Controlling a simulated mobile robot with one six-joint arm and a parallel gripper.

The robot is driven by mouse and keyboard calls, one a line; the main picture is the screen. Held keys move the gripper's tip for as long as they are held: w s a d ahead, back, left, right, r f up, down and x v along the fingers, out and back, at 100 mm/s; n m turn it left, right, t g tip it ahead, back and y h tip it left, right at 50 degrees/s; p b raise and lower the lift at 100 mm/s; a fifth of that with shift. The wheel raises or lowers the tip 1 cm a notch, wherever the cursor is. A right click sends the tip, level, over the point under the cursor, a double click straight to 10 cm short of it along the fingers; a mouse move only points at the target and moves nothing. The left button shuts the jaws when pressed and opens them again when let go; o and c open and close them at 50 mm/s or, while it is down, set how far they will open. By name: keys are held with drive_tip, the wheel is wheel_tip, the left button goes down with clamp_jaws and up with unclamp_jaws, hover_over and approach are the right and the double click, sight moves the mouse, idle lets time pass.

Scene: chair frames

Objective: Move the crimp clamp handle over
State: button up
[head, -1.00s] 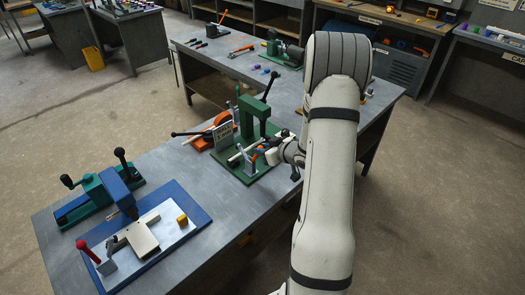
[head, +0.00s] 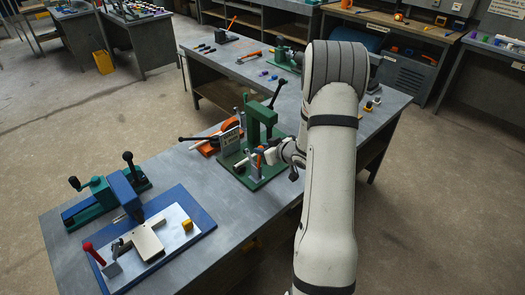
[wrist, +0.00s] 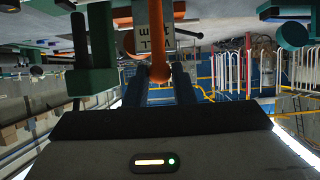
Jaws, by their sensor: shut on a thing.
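The crimp clamp handle appears to be an orange bar with a rounded end. In the wrist view the handle (wrist: 160,72) lies between the two fingers of my gripper (wrist: 161,88), which is shut on it. In the head view my gripper (head: 265,157) reaches in from the right to the near side of the green fixture (head: 272,181). Only a small orange bit of the handle shows there, and the fingers are mostly hidden. A pale sign plate (head: 229,142) stands at the fixture's left.
The green press frame (head: 254,122), with a black lever, rises close behind my gripper. An orange tool with a black handle (head: 207,142) lies to its left. A blue base plate (head: 202,222) with a red-knobbed clamp is nearer. Bare bench (head: 185,168) lies between them.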

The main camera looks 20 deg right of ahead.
drive_tip(key=shift+w+a+r, duration=0.1)
drive_tip(key=shift+w+a, duration=0.25)
drive_tip(key=shift+w, duration=0.5)
drive_tip(key=o, duration=0.8)
drive_tip(key=shift+o, duration=0.2)
drive_tip(key=shift+s, duration=0.1)
